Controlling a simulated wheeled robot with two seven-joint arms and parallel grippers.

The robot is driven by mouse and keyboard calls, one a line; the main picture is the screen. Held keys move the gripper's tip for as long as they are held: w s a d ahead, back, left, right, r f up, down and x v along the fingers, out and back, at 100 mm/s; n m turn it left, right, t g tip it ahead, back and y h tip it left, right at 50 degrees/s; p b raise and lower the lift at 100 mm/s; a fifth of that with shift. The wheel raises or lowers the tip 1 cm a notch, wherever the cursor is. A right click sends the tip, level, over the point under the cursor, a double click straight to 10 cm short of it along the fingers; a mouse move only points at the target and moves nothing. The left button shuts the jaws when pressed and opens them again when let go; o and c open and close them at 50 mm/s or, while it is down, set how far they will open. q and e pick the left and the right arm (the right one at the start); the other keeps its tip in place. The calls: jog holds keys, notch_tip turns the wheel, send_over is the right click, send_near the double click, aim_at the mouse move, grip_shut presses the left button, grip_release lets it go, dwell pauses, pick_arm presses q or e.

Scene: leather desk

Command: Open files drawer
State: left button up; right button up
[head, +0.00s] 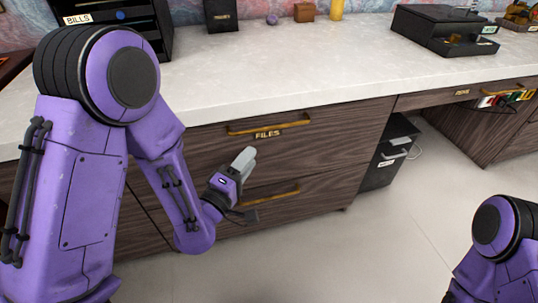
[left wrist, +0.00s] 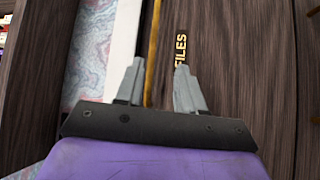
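The files drawer (head: 345,132) is the upper wooden drawer under the countertop, and its front looks flush with the cabinet. Its gold bar handle (head: 268,124) runs across the front, with the FILES label (head: 268,134) just below it. My left gripper (head: 245,158) is below the handle and apart from it in the head view. In the left wrist view my left gripper (left wrist: 160,75) has its two fingers spread and empty. The handle (left wrist: 153,50) appears beyond and between the fingertips, with the label (left wrist: 181,50) near the right finger. My right gripper is out of view.
A lower drawer with its own gold handle (head: 270,192) is beneath. The pale countertop (head: 300,65) overhangs above, holding a BILLS organizer (head: 110,18) and a black box-like device (head: 445,28). The floor in front is clear.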

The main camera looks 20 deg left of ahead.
aim_at(270, 129)
pick_arm(q)
jog(key=x, duration=0.3)
jog(key=p+x, duration=0.1)
jog(key=x, duration=0.3)
jog(key=r+x, duration=0.1)
jog(key=x, duration=0.2)
jog(key=shift+w+d+r, duration=0.1)
jog(key=shift+d+r, duration=0.05)
grip_shut()
